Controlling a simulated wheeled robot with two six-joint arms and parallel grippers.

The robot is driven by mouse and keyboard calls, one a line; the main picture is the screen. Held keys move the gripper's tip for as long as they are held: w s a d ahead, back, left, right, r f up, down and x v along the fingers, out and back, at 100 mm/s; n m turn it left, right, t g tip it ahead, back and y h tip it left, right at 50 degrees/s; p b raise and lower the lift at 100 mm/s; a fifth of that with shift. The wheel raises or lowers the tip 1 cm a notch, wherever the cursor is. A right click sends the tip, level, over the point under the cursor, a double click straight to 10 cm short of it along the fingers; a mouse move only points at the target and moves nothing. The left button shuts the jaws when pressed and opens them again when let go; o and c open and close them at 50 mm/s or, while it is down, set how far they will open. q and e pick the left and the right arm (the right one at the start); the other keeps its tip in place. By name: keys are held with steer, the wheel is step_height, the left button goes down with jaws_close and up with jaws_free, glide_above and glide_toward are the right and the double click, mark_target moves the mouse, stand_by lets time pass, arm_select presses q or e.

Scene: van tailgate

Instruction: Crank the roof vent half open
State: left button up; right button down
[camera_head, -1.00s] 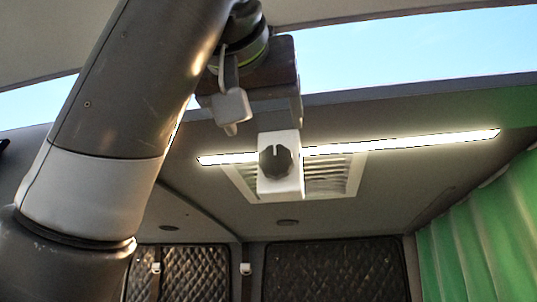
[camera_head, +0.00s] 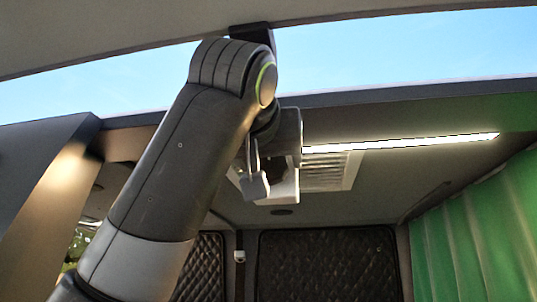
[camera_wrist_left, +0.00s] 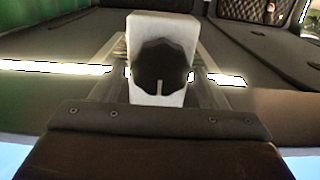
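The roof vent (camera_head: 328,172) is a pale slatted frame in the ceiling, partly hidden behind my left arm and gripper. A white block (camera_head: 285,187) sits in front of it. My left gripper (camera_head: 288,140) covers most of the block in the head view. In the left wrist view the white block (camera_wrist_left: 165,25) carries a dark ridged knob (camera_wrist_left: 160,66), straight ahead of the gripper. The knob's pale mark points down in that view. The left fingertips are not clear, and I cannot tell whether they touch the knob. My right gripper is not in view.
A bright light strip (camera_head: 400,143) runs across the ceiling beside the vent. A green curtain (camera_head: 475,235) hangs on the right. Dark quilted panels (camera_head: 325,265) stand at the back. The roof edge (camera_head: 400,92) crosses above the gripper.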

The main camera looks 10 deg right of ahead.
arm_select(q)
steer(key=c, duration=0.8)
